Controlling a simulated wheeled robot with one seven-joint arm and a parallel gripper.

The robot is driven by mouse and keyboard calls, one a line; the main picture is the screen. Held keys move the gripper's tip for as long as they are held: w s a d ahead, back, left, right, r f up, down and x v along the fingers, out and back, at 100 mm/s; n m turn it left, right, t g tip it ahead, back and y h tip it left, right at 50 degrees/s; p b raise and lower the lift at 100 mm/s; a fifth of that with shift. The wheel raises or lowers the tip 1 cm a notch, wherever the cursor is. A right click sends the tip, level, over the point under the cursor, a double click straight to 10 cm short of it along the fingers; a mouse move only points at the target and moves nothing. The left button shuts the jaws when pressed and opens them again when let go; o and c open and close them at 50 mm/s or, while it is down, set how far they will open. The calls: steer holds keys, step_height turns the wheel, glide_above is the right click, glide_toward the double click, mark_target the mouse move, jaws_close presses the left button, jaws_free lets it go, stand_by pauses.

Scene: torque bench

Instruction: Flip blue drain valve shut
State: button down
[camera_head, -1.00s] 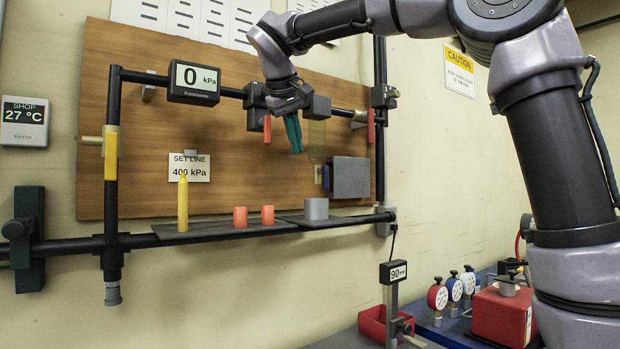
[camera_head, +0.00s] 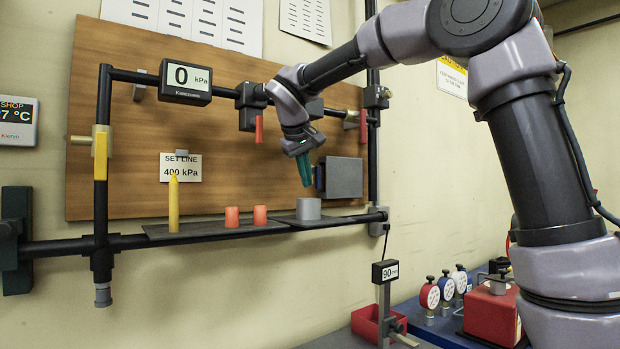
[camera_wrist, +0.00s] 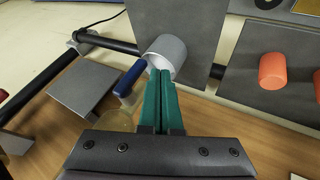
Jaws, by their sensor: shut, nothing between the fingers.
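The blue valve handle (camera_head: 319,177) is a short upright bar at the left side of a grey box (camera_head: 344,177) on the wooden board. In the wrist view the blue handle (camera_wrist: 131,78) lies just left of my fingers, close to their tips. My gripper (camera_head: 306,184) points down with its green fingers together and nothing between them. The wrist view shows the fingers (camera_wrist: 161,76) side by side, with a visible gap to the handle. I cannot tell whether they touch it in depth.
A grey cylinder (camera_head: 308,208) stands on the shelf (camera_head: 282,222) just below my fingertips. Two orange cylinders (camera_head: 232,217) and a yellow stick (camera_head: 173,205) stand further left. A red lever (camera_head: 259,130) hangs from the upper pipe.

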steer(key=shift+w+d, duration=0.35)
steer(key=shift+d, duration=0.15)
